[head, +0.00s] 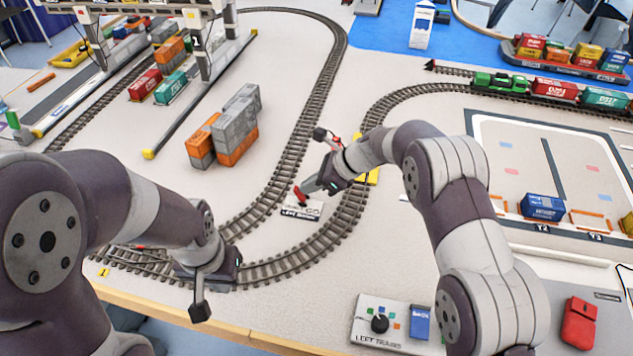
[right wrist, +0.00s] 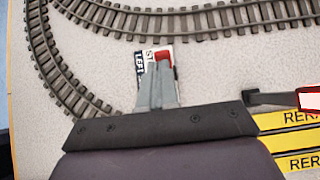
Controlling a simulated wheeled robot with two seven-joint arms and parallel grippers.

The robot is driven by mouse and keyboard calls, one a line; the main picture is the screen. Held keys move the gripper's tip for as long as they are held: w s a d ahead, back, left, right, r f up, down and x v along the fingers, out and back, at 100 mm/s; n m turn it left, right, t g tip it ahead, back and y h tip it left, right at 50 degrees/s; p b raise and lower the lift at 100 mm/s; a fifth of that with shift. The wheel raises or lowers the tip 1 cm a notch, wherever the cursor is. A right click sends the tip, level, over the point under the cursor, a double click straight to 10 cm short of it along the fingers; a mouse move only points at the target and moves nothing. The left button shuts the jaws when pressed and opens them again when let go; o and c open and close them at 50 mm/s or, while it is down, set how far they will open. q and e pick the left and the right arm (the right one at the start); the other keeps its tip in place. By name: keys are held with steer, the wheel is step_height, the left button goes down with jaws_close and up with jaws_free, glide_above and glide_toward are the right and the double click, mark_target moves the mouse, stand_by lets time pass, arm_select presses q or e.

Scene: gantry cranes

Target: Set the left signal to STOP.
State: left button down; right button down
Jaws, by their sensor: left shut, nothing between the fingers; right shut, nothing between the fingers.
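The left signal is a small plate (head: 302,212) lettered LEFT SIGNAL, lying between two curved tracks, with a red lever (head: 301,196). GO shows on the plate to the right of the lever in the head view. The right wrist view shows the plate (right wrist: 140,70) with the letters ST and the red lever (right wrist: 164,58). My right gripper (head: 307,188) is shut and empty, its fingertips at the lever; I cannot tell whether they touch. Its fingers hide part of the plate. My left gripper (head: 210,272) is over the front-left track, shut and empty, its fingertips hidden.
A stack of grey and orange containers (head: 226,130) stands left of the signal. A yellow block (head: 368,172) is behind my right wrist. A LEFT TRAVERSE panel (head: 380,324) with a black knob sits at the front edge. A green locomotive (head: 499,83) stands at the back right.

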arm_select(q)
steer(key=shift+r, duration=0.1)
arm_select(e)
steer(key=shift+r, duration=0.1)
steer(key=shift+r+p, duration=0.6)
steer(key=shift+r, duration=0.15)
arm_select(q)
steer(key=shift+r, duration=0.45)
